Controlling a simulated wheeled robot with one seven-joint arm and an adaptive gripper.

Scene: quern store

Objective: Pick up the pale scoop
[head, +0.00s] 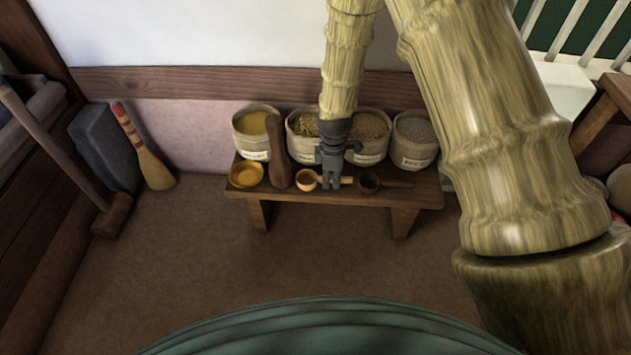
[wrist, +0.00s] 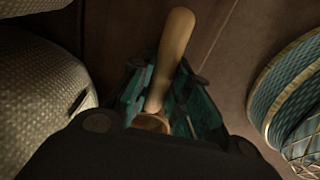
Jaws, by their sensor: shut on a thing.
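The pale scoop (head: 306,181) is at the bench top in the head view, its small round cup to the left and its light handle to the right. My gripper (head: 332,184) points down over it and is shut on it, with the fingers across the handle near the cup. In the wrist view the pale handle (wrist: 174,50) runs up from between the teal fingers (wrist: 160,108), and part of the cup (wrist: 151,123) shows below. The rest of the cup is hidden by my gripper. I cannot tell whether the scoop still touches the bench.
A darker scoop (head: 369,183) lies to the right on the low bench (head: 412,192). A dark wooden pestle (head: 278,155) and a yellow bowl (head: 246,174) are to the left. Sacks of grain, including one marked rice (head: 413,150), stand behind. The floor in front is clear.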

